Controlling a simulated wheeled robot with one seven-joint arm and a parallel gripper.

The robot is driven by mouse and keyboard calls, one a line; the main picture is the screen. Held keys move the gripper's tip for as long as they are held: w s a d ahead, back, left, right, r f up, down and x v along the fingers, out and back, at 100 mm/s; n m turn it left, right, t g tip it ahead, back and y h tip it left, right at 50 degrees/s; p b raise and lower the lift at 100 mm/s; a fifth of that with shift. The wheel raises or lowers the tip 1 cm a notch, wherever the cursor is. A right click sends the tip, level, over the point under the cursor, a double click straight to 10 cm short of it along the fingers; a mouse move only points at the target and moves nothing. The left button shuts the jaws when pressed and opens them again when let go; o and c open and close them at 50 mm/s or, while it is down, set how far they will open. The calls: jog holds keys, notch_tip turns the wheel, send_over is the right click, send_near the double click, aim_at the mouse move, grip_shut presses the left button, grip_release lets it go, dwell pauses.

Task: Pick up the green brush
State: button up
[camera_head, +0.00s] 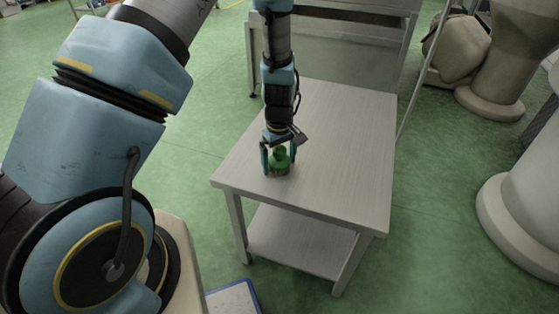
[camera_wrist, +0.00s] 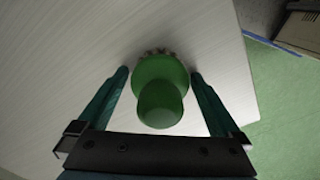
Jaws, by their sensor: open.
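The green brush (camera_head: 280,158) stands upright on the small pale table (camera_head: 340,130), close to its left edge, with its knob up and its bristles down. My gripper (camera_head: 278,172) is above and around it, pointing down, with one finger on each side. In the wrist view the brush (camera_wrist: 160,92) lies between the two teal fingers of my gripper (camera_wrist: 160,76). A gap shows between the brush and each finger. The jaws are open. Most of the bristles are hidden under the brush body; a few tips show at its far side.
The table has a lower shelf (camera_head: 300,240) and bare room right of the brush. A metal bench (camera_head: 340,50) stands behind it. A blue-rimmed tray (camera_head: 232,298) is on the green floor at the front. Large beige equipment (camera_head: 520,200) stands at the right.

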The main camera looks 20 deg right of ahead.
aim_at(279, 147)
jog(key=shift+c, duration=0.2)
jog(key=c, duration=1.3)
jog(key=shift+r, duration=0.1)
notch_tip(279, 147, up, 10)
jog(key=shift+f, duration=0.1)
